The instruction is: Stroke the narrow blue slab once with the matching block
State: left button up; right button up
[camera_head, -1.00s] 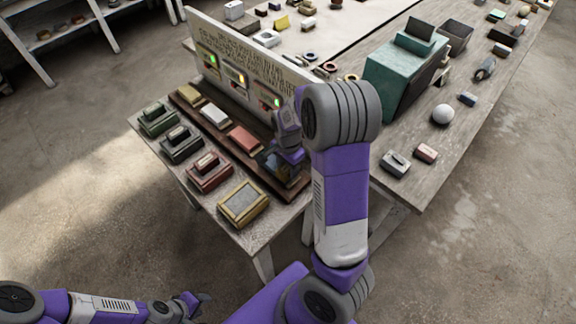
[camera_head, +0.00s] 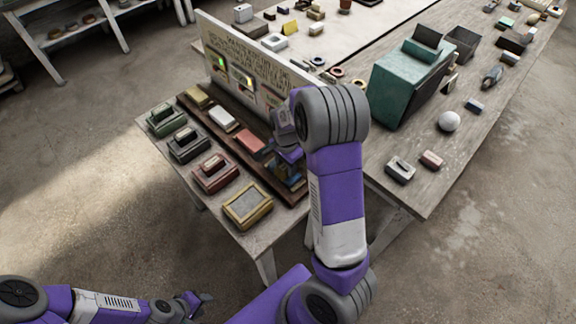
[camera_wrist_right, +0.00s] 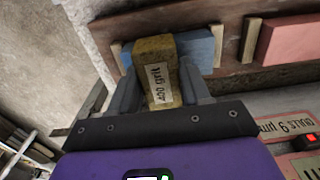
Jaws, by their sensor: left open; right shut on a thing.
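The narrow blue slab (camera_wrist_right: 197,48) lies in a dark brown wooden rack between two small pale strips; in the head view its end (camera_head: 291,178) is partly hidden by my right arm. My right gripper (camera_wrist_right: 160,88) is shut on a yellowish block (camera_wrist_right: 156,62) labelled "400 grit". The block's far end overlaps the slab near its middle; I cannot tell whether they touch. In the head view my right gripper (camera_head: 288,150) is mostly hidden behind my forearm. My left gripper (camera_head: 199,300) is open and empty, low at the left, away from the table.
Red (camera_head: 249,142), white (camera_head: 222,118) and yellow (camera_head: 197,96) slabs share the rack. Green (camera_head: 164,119), dark (camera_head: 188,145) and red (camera_head: 214,173) trays hold blocks; the yellow tray (camera_head: 262,210) looks empty. A signboard (camera_head: 240,50) with lamps stands behind. A teal box (camera_head: 400,90) stands right.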

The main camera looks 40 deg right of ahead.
jog(key=shift+w, duration=0.25)
jog(key=shift+w, duration=0.35)
jog(key=shift+w, duration=0.1)
jog(key=shift+w+a+p, duration=0.2)
jog(key=shift+w+p, duration=0.35)
jog(key=shift+w, duration=0.85)
jog(key=shift+w, duration=0.1)
jog(key=shift+w, duration=0.35)
jog(key=shift+r, duration=0.1)
